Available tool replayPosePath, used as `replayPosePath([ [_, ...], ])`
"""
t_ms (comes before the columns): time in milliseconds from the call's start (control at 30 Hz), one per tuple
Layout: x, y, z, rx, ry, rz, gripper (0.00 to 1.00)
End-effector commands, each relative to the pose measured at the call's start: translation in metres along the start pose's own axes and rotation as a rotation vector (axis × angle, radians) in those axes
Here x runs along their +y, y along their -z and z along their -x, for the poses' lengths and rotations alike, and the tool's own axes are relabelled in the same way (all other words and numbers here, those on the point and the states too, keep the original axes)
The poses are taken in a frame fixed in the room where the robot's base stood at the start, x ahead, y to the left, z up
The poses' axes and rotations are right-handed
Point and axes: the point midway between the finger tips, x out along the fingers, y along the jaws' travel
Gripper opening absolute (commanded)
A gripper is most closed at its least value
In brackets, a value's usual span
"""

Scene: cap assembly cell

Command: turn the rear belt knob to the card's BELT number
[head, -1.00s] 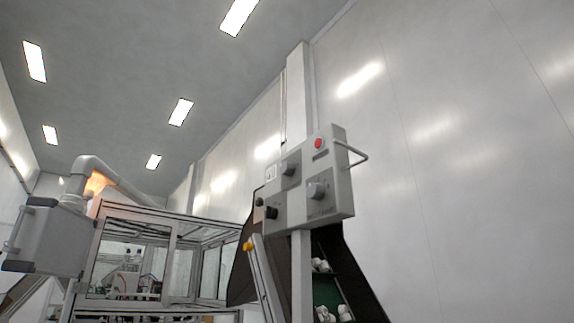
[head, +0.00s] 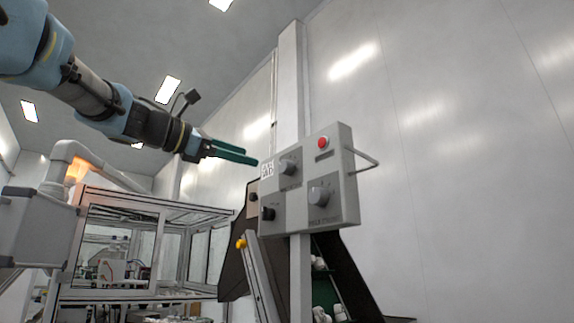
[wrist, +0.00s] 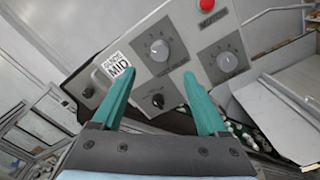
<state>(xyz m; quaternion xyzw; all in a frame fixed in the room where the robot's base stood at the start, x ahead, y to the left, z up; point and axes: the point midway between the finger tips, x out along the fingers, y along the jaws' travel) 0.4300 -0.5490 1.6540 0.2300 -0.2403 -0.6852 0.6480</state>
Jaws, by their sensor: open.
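The grey control panel (head: 338,168) stands on a post and has two large grey knobs, an upper left one (head: 288,167) and a lower right one (head: 320,195). Both also show with dial marks in the wrist view, the left one (wrist: 160,50) and the right one (wrist: 226,61). I cannot read their labels well enough to tell which is the belt knob. A white card (head: 267,170) is at the panel's upper left; in the wrist view the card (wrist: 114,68) shows "MID", its other lines unclear. My gripper (head: 257,159) is open and empty, its green fingers left of the upper knob, apart from it.
A red button (head: 322,142) sits on the panel's upper right, and a handle bar (head: 368,160) sticks out at its right side. A small black knob (head: 267,213) is at the lower left. A framed glass enclosure (head: 120,240) stands to the left. The wall side at right is open.

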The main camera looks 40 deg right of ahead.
Motion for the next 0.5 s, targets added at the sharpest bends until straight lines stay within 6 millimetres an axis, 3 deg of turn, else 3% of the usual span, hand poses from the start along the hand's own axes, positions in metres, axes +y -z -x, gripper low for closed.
replayPosePath([
  [167,0.001,-0.006,-0.017,-0.01,0.003,0.007,0.77],
  [500,0.002,-0.005,-0.079,-0.006,0.004,0.005,0.77],
])
